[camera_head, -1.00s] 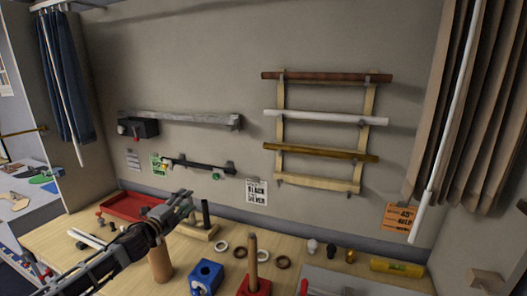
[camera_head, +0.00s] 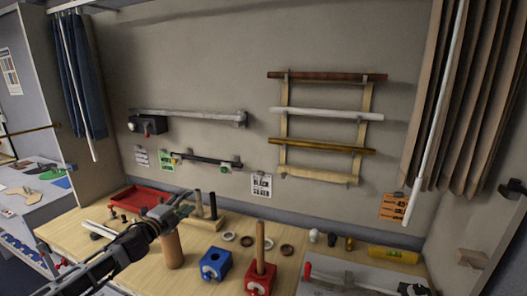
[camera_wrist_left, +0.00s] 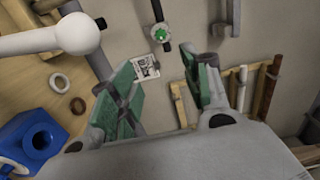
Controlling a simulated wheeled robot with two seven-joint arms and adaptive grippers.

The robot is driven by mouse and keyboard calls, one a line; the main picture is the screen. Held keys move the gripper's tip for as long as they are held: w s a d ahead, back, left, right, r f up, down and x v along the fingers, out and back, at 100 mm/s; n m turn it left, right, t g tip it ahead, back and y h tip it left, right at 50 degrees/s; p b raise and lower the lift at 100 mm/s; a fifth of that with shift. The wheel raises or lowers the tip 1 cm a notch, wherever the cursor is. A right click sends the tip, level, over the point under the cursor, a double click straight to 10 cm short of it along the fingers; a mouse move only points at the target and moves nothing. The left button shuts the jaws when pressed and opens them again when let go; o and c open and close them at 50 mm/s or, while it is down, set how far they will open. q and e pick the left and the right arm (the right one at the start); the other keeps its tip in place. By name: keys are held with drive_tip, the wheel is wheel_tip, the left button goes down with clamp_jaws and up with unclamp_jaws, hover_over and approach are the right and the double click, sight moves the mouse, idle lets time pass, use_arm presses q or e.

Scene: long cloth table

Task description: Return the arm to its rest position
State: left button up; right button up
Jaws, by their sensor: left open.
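My left gripper (camera_head: 172,213) reaches in from the lower left in the head view, above the left part of the table (camera_head: 75,237). In the left wrist view, the gripper (camera_wrist_left: 163,65) is open. Its green-padded fingers stand apart with nothing held between them, and wall and a small printed card show beyond. In the head view a wooden cylinder (camera_head: 172,250) stands just beside and below the gripper. My right gripper is not in view.
A red tray (camera_head: 138,199), a blue block with a hole (camera_head: 215,264), a red block with a wooden peg (camera_head: 261,277) and several rings (camera_head: 246,241) are on the table. A wall rack (camera_head: 283,127) holds rods. A yellow cylinder (camera_head: 393,254) lies right.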

use_arm(q)
drive_tip(key=s+d+f+n+g+y, duration=0.2)
drive_tip(key=s+d+f+n+y, duration=0.15)
drive_tip(key=s+f+n, duration=0.35)
drive_tip(key=s+d+f+n+g+y, duration=0.2)
drive_tip(key=s+d+f+n, duration=0.3)
drive_tip(key=s+f, duration=0.3)
drive_tip(key=s+a+f+n+g, duration=0.1)
drive_tip(key=s+f+n+g, duration=0.35)
drive_tip(key=s, duration=0.95)
drive_tip(key=s+a+f+n+g, duration=0.1)
drive_tip(key=s+f+n+g, duration=0.3)
drive_tip(key=s, duration=0.9)
wheel_tip(320, 180, down, 34)
drive_tip(key=s+f+g+b, duration=0.1)
drive_tip(key=s+g+b, duration=0.1)
drive_tip(key=s, duration=0.1)
drive_tip(key=s+a+f+b, duration=0.1)
drive_tip(key=s+a+f, duration=0.1)
drive_tip(key=s+f, duration=0.9)
drive_tip(key=s+a+f+m+g+b, duration=0.1)
drive_tip(key=s+a+f, duration=0.1)
drive_tip(key=s+f, duration=0.9)
drive_tip(key=shift+y, duration=0.35)
